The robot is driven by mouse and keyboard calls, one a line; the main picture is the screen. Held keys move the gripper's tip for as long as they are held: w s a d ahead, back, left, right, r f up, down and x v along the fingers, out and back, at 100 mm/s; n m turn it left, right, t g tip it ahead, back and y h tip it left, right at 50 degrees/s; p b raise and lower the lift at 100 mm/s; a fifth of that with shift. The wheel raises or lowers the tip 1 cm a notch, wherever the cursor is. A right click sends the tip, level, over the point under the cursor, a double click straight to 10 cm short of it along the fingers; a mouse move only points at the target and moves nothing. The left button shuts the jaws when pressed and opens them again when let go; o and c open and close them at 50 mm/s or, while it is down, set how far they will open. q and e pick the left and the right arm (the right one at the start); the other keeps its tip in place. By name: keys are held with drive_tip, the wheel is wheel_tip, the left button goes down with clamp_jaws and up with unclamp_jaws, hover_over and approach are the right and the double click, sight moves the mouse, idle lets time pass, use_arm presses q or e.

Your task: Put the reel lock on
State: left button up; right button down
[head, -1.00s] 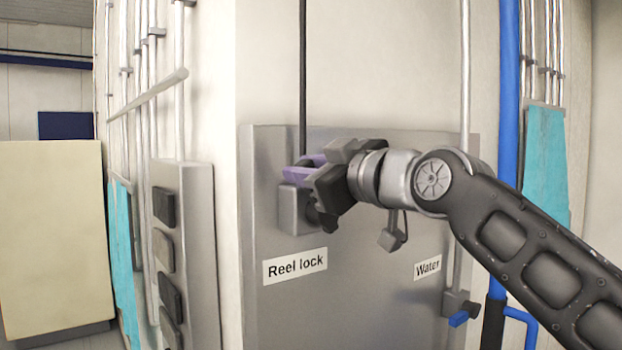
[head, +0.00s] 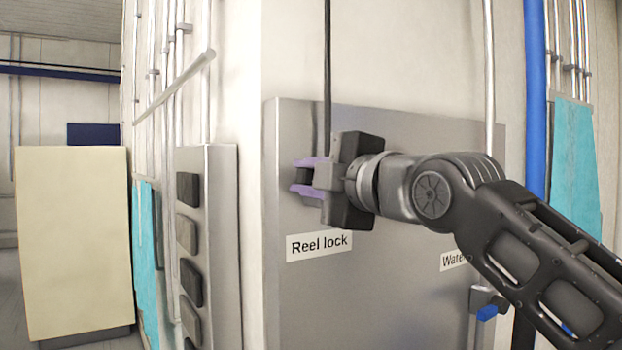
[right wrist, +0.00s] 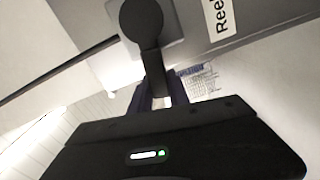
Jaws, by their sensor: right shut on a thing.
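The reel lock's dark lever (right wrist: 152,68) hangs from a round dark knob (right wrist: 141,20) in the right wrist view. The knob sits on a grey box (right wrist: 178,22) on the wall panel. My right gripper (head: 303,175) has purple fingertips and is shut on the lever. In the right wrist view its fingers (right wrist: 157,93) stand on both sides of the lever's end. In the head view the gripper hides most of the knob and box. The white "Reel lock" label (head: 319,246) is just below. My left gripper is not in view.
The grey wall panel (head: 390,290) carries a "Water" label (head: 452,261), partly covered by my right arm. A valve with a blue handle (head: 487,312) is below it. A side panel with several dark buttons (head: 189,236) stands at left, and a blue pipe (head: 535,90) at right.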

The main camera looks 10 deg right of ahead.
drive_tip(key=shift+a+f+n+b, duration=0.1)
drive_tip(key=shift+f+n+b, duration=0.4)
drive_tip(key=shift+f+n, duration=0.4)
drive_tip(key=shift+r, duration=0.1)
drive_tip(key=c, duration=1.2)
unclamp_jaws()
drive_tip(key=shift+c, duration=0.2)
drive_tip(key=shift+s, duration=0.1)
drive_tip(key=b+v, duration=0.2)
drive_tip(key=v, duration=0.5)
drive_tip(key=shift+s, duration=0.3)
